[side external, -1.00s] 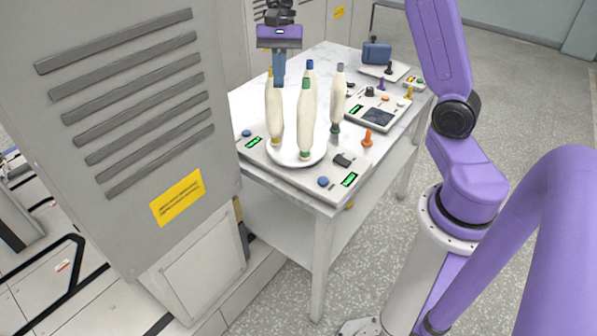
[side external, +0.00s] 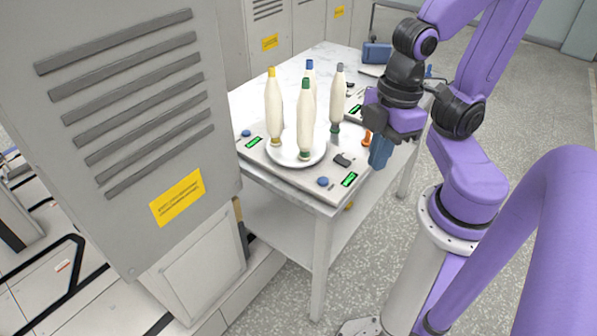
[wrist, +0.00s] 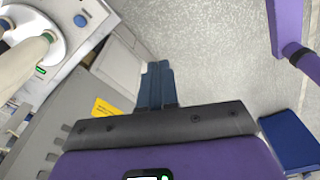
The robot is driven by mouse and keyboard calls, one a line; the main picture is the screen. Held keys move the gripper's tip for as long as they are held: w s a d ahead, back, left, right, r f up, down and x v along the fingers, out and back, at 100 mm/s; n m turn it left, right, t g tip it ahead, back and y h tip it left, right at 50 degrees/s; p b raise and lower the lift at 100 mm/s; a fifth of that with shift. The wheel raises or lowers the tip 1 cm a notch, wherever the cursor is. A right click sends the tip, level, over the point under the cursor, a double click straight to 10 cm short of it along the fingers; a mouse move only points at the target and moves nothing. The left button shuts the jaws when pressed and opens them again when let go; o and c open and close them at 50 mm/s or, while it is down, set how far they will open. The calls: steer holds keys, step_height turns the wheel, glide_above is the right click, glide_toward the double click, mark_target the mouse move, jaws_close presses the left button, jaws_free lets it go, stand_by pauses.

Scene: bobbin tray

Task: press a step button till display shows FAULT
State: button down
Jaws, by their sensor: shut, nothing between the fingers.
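My gripper (side external: 380,152) is shut and empty, pointing down by the right edge of the table in the side view. Its closed blue fingers (wrist: 155,85) are over the floor in the wrist view. A panel on the table has a blue button (side external: 323,182) at its near corner beside a green-lit display (side external: 349,179). A second blue button (side external: 246,133) and lit display (side external: 254,141) are at its left end. Another lit display (side external: 355,109) shows farther back, partly behind my gripper. The text on the displays is too small to read. My fingers appear apart from the buttons.
Several tall cream bobbins (side external: 305,120) stand on a white round plate (side external: 287,163) on the panel. A black knob (side external: 342,160) and an orange piece (side external: 367,137) are near my gripper. A grey cabinet (side external: 130,130) with a yellow label stands at the left.

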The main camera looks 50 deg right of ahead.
steer(key=shift+d+f+h, duration=0.2)
steer(key=shift+f+h, duration=0.1)
steer(key=shift+f, duration=0.3)
stand_by(0.5)
